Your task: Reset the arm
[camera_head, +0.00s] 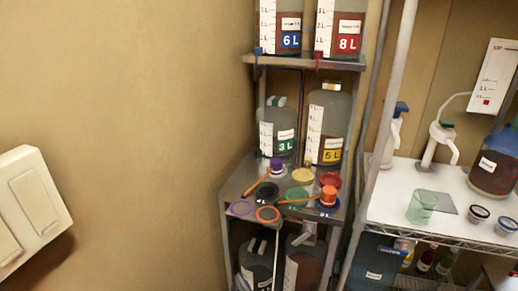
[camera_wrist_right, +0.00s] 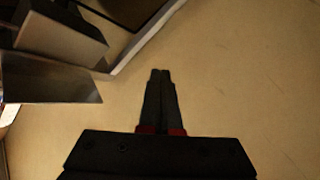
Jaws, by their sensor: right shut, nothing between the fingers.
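My right gripper (camera_wrist_right: 161,76) shows in the right wrist view. Its two dark fingers are together, with nothing between them, against a plain tan surface. I cannot make out the right gripper clearly in the head view. My left gripper is not in view.
A metal rack (camera_head: 233,187) holds large jugs, including a green-labelled 3 L jug (camera_head: 276,116) and a yellow-labelled 5 L jug (camera_head: 327,112), with coloured lids below. A white shelf (camera_head: 385,205) at right holds pump bottles and a greenish beaker (camera_head: 421,207). A white switch-like panel (camera_head: 32,200) is at left.

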